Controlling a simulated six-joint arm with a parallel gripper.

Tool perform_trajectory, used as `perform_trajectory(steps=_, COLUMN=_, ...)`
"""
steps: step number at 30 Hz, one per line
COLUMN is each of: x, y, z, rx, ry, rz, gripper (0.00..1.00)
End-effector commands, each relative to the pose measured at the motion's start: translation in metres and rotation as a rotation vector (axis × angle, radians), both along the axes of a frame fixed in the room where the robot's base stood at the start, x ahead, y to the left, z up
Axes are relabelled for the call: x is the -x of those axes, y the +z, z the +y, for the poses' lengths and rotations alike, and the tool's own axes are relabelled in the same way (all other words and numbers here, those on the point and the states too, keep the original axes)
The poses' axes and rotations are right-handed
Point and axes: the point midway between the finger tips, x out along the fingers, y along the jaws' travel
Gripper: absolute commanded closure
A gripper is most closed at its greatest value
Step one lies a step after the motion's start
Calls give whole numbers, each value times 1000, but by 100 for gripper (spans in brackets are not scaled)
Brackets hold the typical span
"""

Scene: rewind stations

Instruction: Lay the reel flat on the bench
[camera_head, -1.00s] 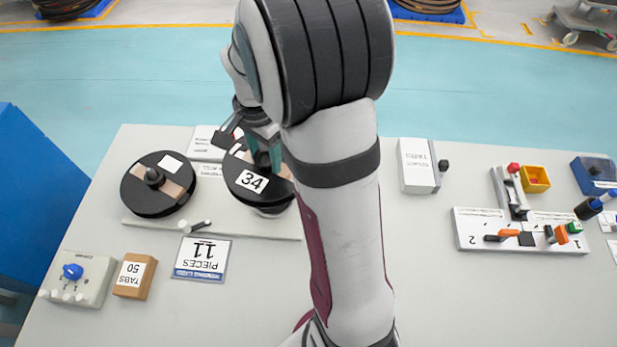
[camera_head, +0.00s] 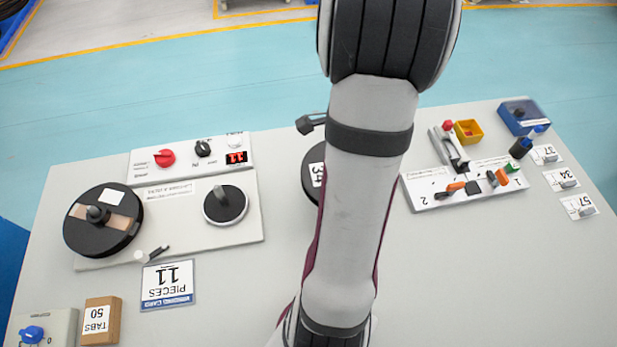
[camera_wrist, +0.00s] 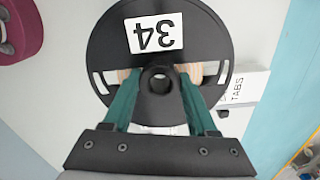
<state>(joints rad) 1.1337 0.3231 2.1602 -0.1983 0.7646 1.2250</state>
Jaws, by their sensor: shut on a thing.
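The reel (camera_head: 316,172) is a black disc with a white "34" label. My arm hides most of it in the head view. In the wrist view the reel (camera_wrist: 103,45) fills the middle, its face towards the camera. My gripper (camera_wrist: 158,88) has its two teal fingers shut on the reel's central hub. The fingers are hidden behind my arm in the head view. The bench (camera_head: 500,290) is pale grey. I cannot tell whether the reel touches it.
A rewind station at left carries another black reel (camera_head: 88,240) and a bare spindle plate (camera_head: 225,205). A tool rack (camera_head: 440,200) is at right. The front right bench is clear.

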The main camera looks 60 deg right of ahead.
Motion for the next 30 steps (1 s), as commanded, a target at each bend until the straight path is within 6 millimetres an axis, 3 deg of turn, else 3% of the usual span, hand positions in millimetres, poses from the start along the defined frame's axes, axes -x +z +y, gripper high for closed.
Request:
perform_trajectory(steps=4, x=-47, y=-28, z=7, rx=-3, ry=9, rz=2, gripper=100)
perform_trajectory(steps=9, x=-77, y=-46, z=10, rx=-1, ry=6, rz=1, gripper=100)
perform_trajectory(steps=16, x=-81, y=-85, z=10, rx=-3, ry=3, rz=2, gripper=100)
perform_trajectory(steps=27, x=-81, y=-92, z=10, rx=-1, ry=4, rz=1, gripper=100)
perform_trajectory(steps=28, x=-81, y=-91, z=10, rx=0, ry=4, rz=0, gripper=36)
perform_trajectory(steps=30, x=-81, y=-91, z=10, rx=0, ry=4, rz=0, gripper=24)
